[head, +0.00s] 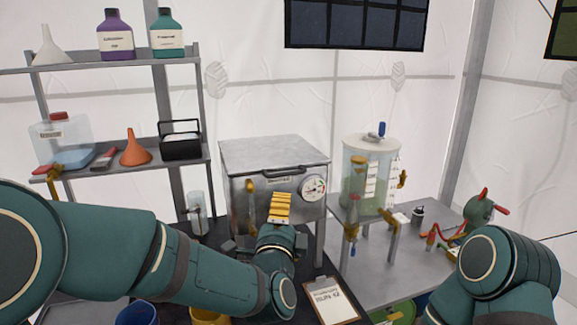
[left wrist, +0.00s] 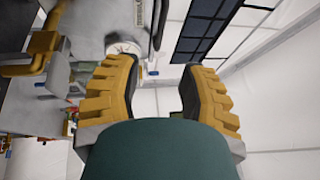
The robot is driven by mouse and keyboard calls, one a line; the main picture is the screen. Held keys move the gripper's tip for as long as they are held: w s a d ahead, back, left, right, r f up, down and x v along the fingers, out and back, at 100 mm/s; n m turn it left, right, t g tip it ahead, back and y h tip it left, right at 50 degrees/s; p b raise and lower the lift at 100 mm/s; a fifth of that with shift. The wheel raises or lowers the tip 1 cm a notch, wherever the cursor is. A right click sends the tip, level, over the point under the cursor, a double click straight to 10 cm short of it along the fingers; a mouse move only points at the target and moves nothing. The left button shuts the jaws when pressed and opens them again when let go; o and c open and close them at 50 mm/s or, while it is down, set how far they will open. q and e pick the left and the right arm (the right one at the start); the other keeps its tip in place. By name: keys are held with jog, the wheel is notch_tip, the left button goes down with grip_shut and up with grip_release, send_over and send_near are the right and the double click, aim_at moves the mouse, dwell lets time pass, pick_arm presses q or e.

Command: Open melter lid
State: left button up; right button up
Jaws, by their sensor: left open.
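The melter (head: 240,195) is a grey metal box in the middle of the head view. Its flat lid (head: 272,150) lies shut on top, with a dark bar handle (head: 290,171) along the front edge. A round gauge (head: 313,188) is on its front and also shows in the left wrist view (left wrist: 122,48). My left gripper (head: 279,208), with yellow ribbed fingers, is in front of the melter, below the handle. In the left wrist view its fingers (left wrist: 158,85) are apart with nothing between them. My right arm is at lower right; its gripper does not show.
A shelf (head: 110,63) with bottles and funnels stands at left. A clear tank (head: 370,175) with brass taps stands right of the melter on a metal table (head: 385,275). A clipboard (head: 332,300) and coloured buckets are in front. Space above the lid is clear.

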aim_at(287, 175)
pick_arm(q)
jog(key=p+x, duration=0.1)
jog(key=x, duration=1.2)
jog(key=shift+w+r, duration=0.1)
jog(key=shift+w, duration=0.2)
grip_shut()
